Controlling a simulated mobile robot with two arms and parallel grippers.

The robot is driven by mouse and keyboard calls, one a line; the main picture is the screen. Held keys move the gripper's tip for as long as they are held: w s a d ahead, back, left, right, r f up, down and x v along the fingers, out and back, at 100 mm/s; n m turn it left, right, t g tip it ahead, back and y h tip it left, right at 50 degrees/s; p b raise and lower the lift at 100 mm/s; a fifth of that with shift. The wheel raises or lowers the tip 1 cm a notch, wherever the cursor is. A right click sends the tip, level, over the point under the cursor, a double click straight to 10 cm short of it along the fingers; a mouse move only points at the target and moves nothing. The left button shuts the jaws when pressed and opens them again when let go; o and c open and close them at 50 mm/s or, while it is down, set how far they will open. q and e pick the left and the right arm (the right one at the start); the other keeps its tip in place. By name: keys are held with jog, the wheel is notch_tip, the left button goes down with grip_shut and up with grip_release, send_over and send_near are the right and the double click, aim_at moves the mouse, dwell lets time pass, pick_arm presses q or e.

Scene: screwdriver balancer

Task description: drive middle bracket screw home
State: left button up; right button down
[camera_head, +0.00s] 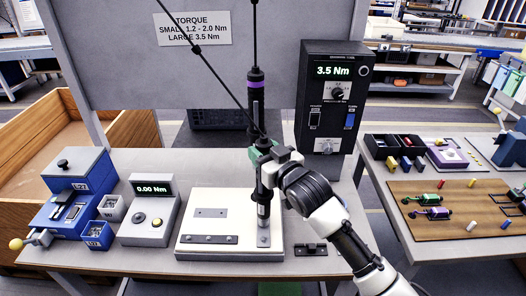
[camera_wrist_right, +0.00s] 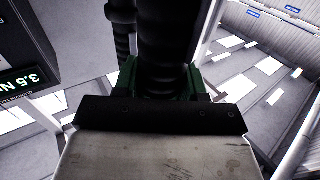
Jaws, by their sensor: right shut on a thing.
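My right gripper (camera_head: 265,158) is shut on a dark screwdriver (camera_head: 264,205) with green at its top. The screwdriver hangs nearly upright from a cable. Its lower end is over the right part of the white work block (camera_head: 186,222); I cannot tell whether it touches a screw. The right wrist view shows its dark body (camera_wrist_right: 165,35) close up, with green on both sides. On the block lie a grey plate (camera_head: 211,212), a front bracket with dark screws (camera_head: 209,239) and a narrow plate (camera_head: 263,239) under the screwdriver. My left gripper is not in view.
A purple-banded screwdriver (camera_head: 255,88) hangs behind. A black controller (camera_head: 331,95) reads 3.5 Nm. A grey tester (camera_head: 149,217) reads 0.00 Nm. A blue feeder (camera_head: 75,205) and small bins stand left. A dark bracket (camera_head: 310,249) lies right of the block. A parts table (camera_head: 421,225) stands at right.

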aim_at(263, 136)
jog(key=shift+s+f+b, duration=0.1)
jog(key=shift+f+b, duration=0.3)
jog(key=shift+f, duration=0.55)
dwell(0.5)
jog(key=shift+r, duration=0.1)
jog(key=shift+w+r+p, duration=0.2)
jog(key=shift+r+p, duration=0.7)
jog(key=shift+p, duration=0.15)
notch_tip(263, 136, up, 5)
jog(key=p, duration=0.4)
jog(key=shift+f, duration=0.2)
